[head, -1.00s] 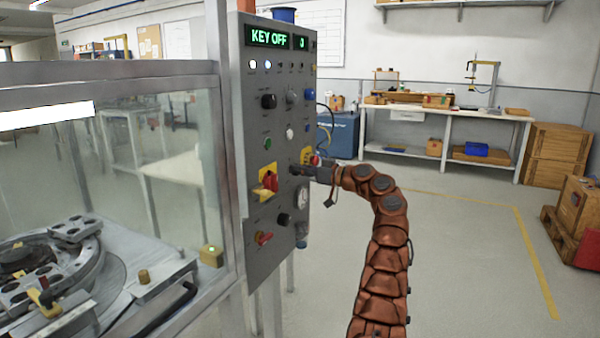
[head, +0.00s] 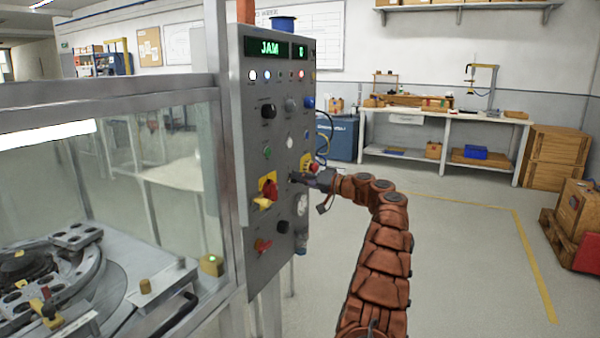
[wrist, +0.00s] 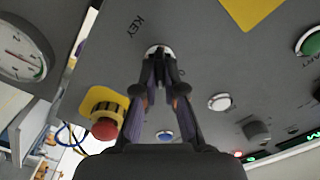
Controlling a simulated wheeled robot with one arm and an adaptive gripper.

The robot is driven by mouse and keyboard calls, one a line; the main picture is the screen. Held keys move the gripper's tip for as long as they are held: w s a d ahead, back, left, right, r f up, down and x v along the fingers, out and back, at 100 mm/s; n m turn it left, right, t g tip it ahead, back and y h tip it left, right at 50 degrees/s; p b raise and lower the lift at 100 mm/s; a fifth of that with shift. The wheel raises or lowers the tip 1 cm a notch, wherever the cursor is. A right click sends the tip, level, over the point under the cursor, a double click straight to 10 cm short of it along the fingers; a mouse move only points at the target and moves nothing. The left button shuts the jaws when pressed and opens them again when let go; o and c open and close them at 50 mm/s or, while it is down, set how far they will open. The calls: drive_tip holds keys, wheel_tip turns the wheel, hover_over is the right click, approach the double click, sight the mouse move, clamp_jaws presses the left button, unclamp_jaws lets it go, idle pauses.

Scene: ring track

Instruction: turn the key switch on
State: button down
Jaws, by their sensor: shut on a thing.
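The key switch (wrist: 158,50) sits in the grey control panel, beside the printed word KEY, in the wrist view. My gripper (wrist: 158,75) is shut on the key at the switch, and its fingers hide most of it. In the head view my gripper (head: 296,178) is at the panel's right half, and the key is too small to make out. The panel's green display (head: 270,47) reads JAM. A small red lamp (head: 301,75) is lit beside white and blue lamps.
A red emergency button on a yellow plate (wrist: 104,128) is close beside my fingers. A glass-walled ring track machine (head: 110,160) stands left.

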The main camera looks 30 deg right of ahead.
drive_tip(key=shift+w+a+m+p, duration=0.15)
drive_tip(key=shift+a+m+p, duration=0.15)
drive_tip(key=shift+m+p, duration=0.65)
drive_tip(key=c, duration=1.3)
unclamp_jaws()
drive_tip(key=shift+w+f, duration=0.1)
drive_tip(key=shift+o, duration=0.2)
drive_tip(key=shift+d+m, duration=0.25)
drive_tip(key=v, duration=1.2)
